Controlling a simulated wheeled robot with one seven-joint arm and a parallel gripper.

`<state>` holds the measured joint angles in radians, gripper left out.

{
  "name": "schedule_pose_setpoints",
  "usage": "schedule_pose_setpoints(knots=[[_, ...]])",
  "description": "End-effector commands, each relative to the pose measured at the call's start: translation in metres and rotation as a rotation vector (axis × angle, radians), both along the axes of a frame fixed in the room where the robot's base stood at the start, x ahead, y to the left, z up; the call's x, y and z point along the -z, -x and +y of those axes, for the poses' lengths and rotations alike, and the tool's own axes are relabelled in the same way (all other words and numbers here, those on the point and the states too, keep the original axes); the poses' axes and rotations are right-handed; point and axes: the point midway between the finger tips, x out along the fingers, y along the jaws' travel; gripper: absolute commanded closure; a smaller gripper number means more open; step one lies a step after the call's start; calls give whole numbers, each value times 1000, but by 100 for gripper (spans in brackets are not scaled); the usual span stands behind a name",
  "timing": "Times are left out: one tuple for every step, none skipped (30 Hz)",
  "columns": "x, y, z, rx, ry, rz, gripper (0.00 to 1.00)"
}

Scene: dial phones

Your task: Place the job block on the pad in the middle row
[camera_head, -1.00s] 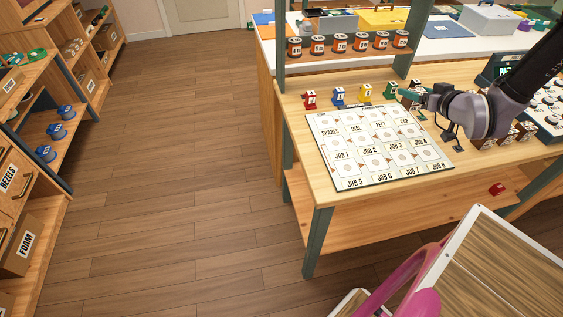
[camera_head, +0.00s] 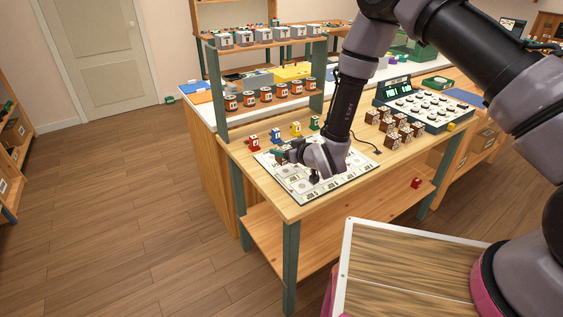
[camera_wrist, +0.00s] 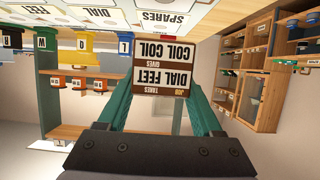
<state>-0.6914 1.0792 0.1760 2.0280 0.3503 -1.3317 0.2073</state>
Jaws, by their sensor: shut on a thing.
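The job block (camera_wrist: 164,77) shows in the wrist view with upside-down print reading "job takes dial feet, gives coil coil". My gripper (camera_wrist: 163,92) is shut on it, with a green finger on each side. In the head view, my gripper (camera_head: 284,156) is over the left back part of the white pad board (camera_head: 330,189). The block is hard to make out there, and my arm covers part of the board. I cannot tell whether the block touches the board.
Several brown blocks (camera_head: 397,128) and a console (camera_head: 425,108) are to the right. A shelf with orange spools (camera_head: 265,94) rises behind.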

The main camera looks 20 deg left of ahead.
Motion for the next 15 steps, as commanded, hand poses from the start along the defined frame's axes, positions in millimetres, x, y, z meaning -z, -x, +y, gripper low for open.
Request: schedule_pose_setpoints(knots=[[4, 0, 0, 0, 0, 0, 90], [7, 0, 0, 0, 1, 1, 90], [12, 0, 0, 0, 2, 1, 90], [17, 0, 0, 0, 2, 1, 90], [21, 1, 0, 0, 2, 1, 90], [28, 1, 0, 0, 2, 2, 90], [33, 0, 0, 0, 2, 1, 90], [37, 0, 0, 0, 1, 2, 90], [40, 1, 0, -1, 1, 1, 90], [41, 0, 0, -1, 0, 0, 90], [41, 0, 0, -1, 0, 0, 90], [41, 0, 0, -1, -1, 0, 90], [41, 0, 0, -1, -1, 0, 90], [41, 0, 0, -1, -1, 0, 90], [41, 0, 0, 0, -1, -1, 90]])
